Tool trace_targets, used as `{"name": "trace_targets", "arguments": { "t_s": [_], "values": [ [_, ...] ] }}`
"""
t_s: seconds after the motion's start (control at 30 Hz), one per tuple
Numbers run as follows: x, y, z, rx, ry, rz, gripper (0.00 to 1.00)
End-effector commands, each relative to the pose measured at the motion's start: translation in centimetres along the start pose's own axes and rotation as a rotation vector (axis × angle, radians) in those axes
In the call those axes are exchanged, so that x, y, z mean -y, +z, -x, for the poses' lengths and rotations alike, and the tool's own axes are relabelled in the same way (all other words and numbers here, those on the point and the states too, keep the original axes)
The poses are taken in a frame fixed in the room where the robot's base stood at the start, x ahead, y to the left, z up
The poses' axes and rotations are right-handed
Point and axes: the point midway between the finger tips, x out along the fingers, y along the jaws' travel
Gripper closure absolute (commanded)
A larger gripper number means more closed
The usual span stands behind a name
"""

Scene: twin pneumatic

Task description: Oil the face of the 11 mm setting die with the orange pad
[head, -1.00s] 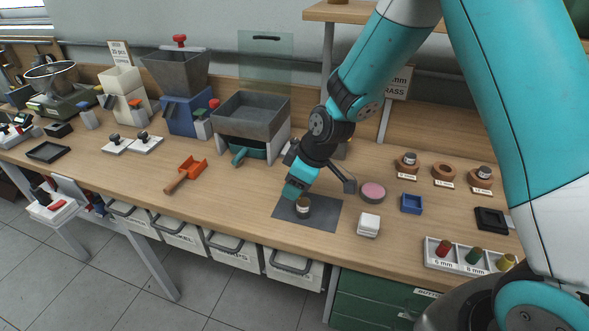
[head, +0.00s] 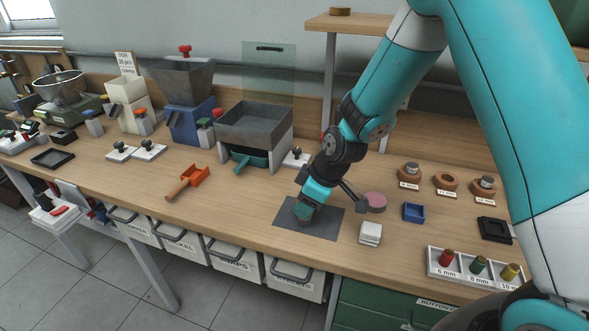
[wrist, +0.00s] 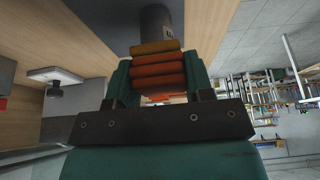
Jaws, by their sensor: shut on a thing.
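Three wooden holders stand at the right; the middle holder (head: 446,181) is empty. A white block (head: 370,233), a blue tray (head: 413,212) and a black tray (head: 495,229) lie right of the mat. An orange scoop (head: 190,180) lies left. Bare bench separates scoop and mat.

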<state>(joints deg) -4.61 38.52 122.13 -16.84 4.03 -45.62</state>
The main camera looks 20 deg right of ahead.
Motion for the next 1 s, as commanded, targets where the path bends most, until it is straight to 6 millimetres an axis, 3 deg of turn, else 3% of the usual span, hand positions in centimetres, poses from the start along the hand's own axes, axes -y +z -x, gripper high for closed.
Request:
{"name": "trace_targets", "arguments": {
  "t_s": [0.27,0.4,1.0],
  "values": [
    [0.3,-1.1,-0.5,-0.001,0.004,-0.01,0.75],
    [0.4,-2.2,1.9,-0.003,0.006,-0.009,0.75],
    [0.8,-4.5,6.5,-0.001,0.001,0.0,0.75]
  ]
}}
